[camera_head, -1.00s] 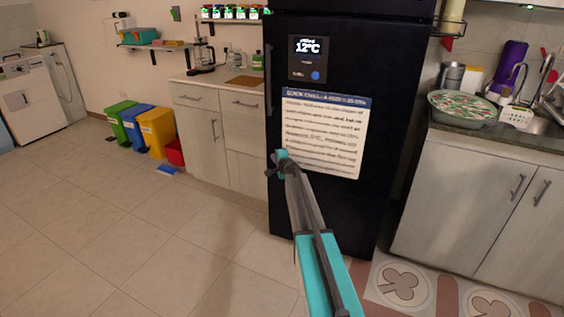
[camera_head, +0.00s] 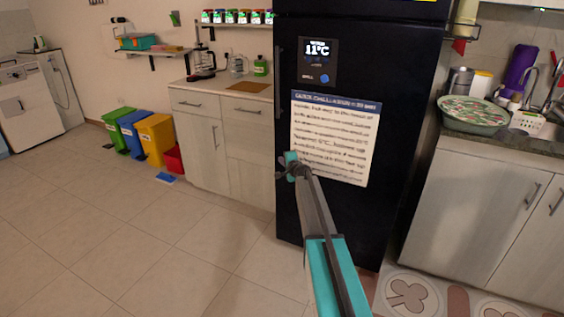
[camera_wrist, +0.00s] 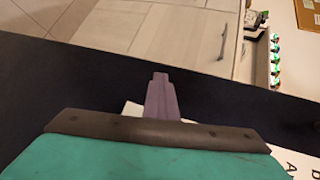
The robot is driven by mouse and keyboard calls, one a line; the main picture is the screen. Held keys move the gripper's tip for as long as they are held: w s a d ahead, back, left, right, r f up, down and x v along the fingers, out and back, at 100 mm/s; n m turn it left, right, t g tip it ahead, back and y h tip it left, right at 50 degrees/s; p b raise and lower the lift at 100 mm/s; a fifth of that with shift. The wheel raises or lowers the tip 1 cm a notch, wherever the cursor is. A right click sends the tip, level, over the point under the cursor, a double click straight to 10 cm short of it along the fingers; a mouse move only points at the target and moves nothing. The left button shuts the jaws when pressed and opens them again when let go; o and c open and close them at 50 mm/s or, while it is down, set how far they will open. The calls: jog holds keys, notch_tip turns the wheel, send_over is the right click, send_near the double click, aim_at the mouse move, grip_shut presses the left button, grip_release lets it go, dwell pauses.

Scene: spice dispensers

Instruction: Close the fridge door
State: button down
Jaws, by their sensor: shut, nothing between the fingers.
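The black fridge (camera_head: 397,150) stands in the middle of the head view. Its door front carries a lit display (camera_head: 317,62) reading 11°C and a white printed notice (camera_head: 335,137). A dark vertical handle (camera_head: 279,85) runs along the door's left edge. No gap shows between door and body from this side, so I cannot tell whether it is fully shut. My gripper (camera_head: 293,168) is at the door's left edge, below the handle. In the wrist view my gripper (camera_wrist: 160,78) is shut and empty, its fingers over the black door surface (camera_wrist: 60,80); contact is unclear.
Low cabinets (camera_head: 222,140) stand left of the fridge, with green, blue and yellow bins (camera_head: 155,137) beyond them. A counter with a large bowl (camera_head: 472,113) and sink is on the right. The tiled floor (camera_head: 130,235) at left is clear.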

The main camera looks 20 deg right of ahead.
jog(key=shift+w+d+r, duration=0.45)
jog(key=shift+w+r, duration=0.05)
jog(key=shift+r, duration=0.1)
jog(key=shift+a, duration=0.1)
jog(key=s+a+r, duration=0.1)
jog(key=s+a, duration=0.8)
jog(key=a, duration=0.2)
jog(key=shift+s+r+p, duration=0.4)
